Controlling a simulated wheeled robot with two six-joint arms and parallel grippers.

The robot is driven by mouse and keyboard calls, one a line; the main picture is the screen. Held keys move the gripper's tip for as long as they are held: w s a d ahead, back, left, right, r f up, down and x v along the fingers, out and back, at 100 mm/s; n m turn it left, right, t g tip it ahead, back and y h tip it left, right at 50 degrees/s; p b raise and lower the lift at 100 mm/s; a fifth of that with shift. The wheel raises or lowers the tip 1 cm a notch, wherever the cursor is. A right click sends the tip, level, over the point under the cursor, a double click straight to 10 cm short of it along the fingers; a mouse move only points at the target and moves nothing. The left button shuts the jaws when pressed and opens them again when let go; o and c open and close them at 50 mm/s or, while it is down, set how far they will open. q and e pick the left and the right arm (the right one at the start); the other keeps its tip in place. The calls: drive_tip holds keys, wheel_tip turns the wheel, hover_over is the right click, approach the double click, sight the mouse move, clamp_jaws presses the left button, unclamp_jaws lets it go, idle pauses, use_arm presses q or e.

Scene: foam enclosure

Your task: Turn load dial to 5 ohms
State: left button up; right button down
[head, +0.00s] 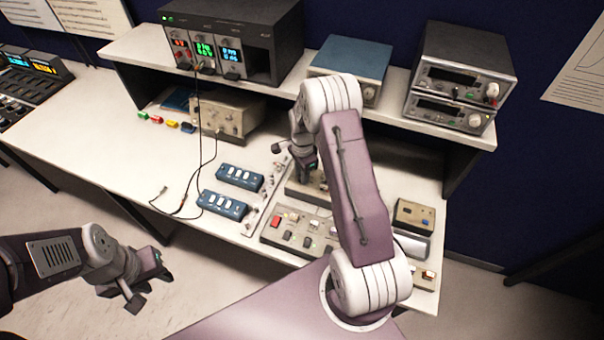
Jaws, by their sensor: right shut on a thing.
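My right gripper (306,178) reaches down from the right arm to a small beige box (297,193) on the bench, behind the button panel. It is shut on a part on top of this box, seemingly the load dial. The fingers and arm hide the dial, so its pointer and scale cannot be read. My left gripper (158,272) hangs empty in front of the bench at lower left. Its fingertips are too small and dark to show whether they are apart.
Beside the box are a panel with coloured buttons (298,230) and two blue switch boxes (222,204). A black lead (199,130) hangs from the power supply (232,42) onto the bench. Instruments (452,85) stand on the shelf above.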

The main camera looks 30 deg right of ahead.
drive_tip(key=shift+w+r, duration=0.1)
drive_tip(key=shift+w, duration=0.05)
drive_tip(key=c, duration=1.3)
unclamp_jaws()
drive_tip(key=shift+o, duration=0.8)
drive_tip(key=shift+r, duration=0.25)
wheel_tip(320, 180, up, 8)
drive_tip(key=b, duration=0.2)
drive_tip(key=shift+s+r, duration=0.2)
drive_tip(key=shift+r, duration=0.05)
